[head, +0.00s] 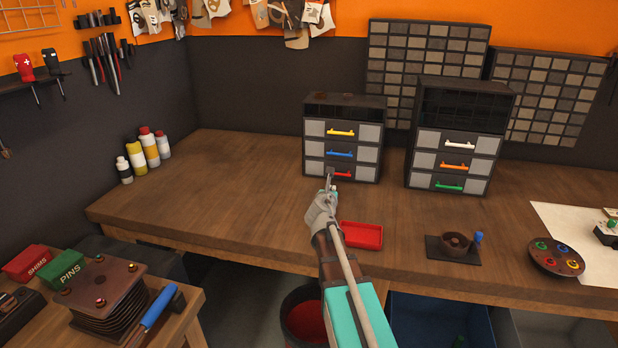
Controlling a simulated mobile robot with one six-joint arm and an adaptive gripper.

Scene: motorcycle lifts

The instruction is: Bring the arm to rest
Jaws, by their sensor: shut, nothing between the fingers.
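My arm reaches forward from the bottom middle of the head view over the workbench (240,175). My gripper (329,178) is shut and empty. Its tip shows in front of the bottom drawer with the red handle (343,175) on the left drawer cabinet (312,146). I cannot tell whether the tip touches the drawer front. The three drawers with yellow, blue and red handles look closed.
A red tray (362,235) lies right of my arm. A second drawer cabinet (411,165), a dark holder (453,250) and a round disc (556,257) stand further right. Bottles (137,158) stand at left. The bench's left part is clear. A low table (185,312) is nearer.

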